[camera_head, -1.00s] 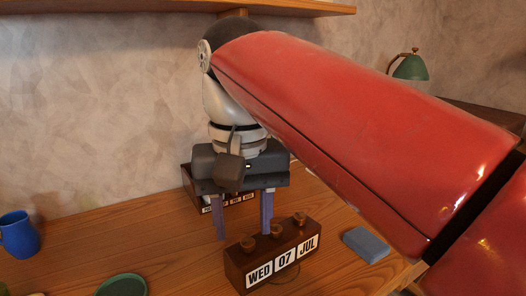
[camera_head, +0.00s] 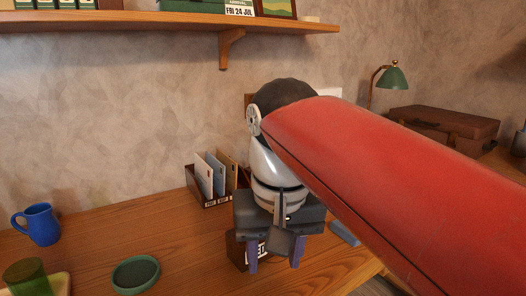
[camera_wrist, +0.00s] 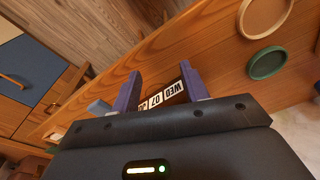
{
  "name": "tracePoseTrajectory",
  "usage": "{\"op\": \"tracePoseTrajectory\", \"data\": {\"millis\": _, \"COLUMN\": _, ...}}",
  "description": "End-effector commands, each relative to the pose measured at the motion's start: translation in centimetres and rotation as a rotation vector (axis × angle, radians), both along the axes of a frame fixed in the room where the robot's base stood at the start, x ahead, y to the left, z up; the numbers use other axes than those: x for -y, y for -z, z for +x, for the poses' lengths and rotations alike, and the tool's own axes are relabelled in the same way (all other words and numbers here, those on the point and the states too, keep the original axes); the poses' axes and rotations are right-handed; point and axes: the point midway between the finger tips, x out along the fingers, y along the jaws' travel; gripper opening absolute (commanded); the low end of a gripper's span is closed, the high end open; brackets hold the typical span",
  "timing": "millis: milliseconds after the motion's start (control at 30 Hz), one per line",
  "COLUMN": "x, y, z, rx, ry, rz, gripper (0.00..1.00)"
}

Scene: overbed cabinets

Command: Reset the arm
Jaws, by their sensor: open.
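My gripper (camera_head: 275,260) hangs below my red and white arm over the desk, with its two purple fingers apart. It partly hides a brown wooden calendar block (camera_head: 239,252) in the head view. In the wrist view my gripper (camera_wrist: 160,82) is open, and the calendar block (camera_wrist: 166,96), reading WED 07, shows between and beyond the fingers. Nothing is clearly held. I cannot tell whether a finger touches the block.
The wooden desk (camera_head: 188,255) holds a letter holder (camera_head: 208,198), a blue mug (camera_head: 40,225), a green dish (camera_head: 135,273) and a blue-grey block (camera_head: 343,234). A shelf (camera_head: 150,20) runs above. A green lamp (camera_head: 393,77) and brown suitcase (camera_head: 445,128) stand at right.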

Motion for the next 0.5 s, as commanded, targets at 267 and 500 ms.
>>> {"op": "tracePoseTrajectory", "data": {"millis": 267, "x": 6.4, "y": 5.8, "z": -1.0, "rx": 0.145, "ry": 0.078, "rz": 0.022, "gripper": 0.45}}
{"op": "tracePoseTrajectory", "data": {"millis": 500, "x": 12.3, "y": 13.2, "z": -3.4, "rx": 0.315, "ry": 0.15, "rz": 0.02, "gripper": 0.45}}
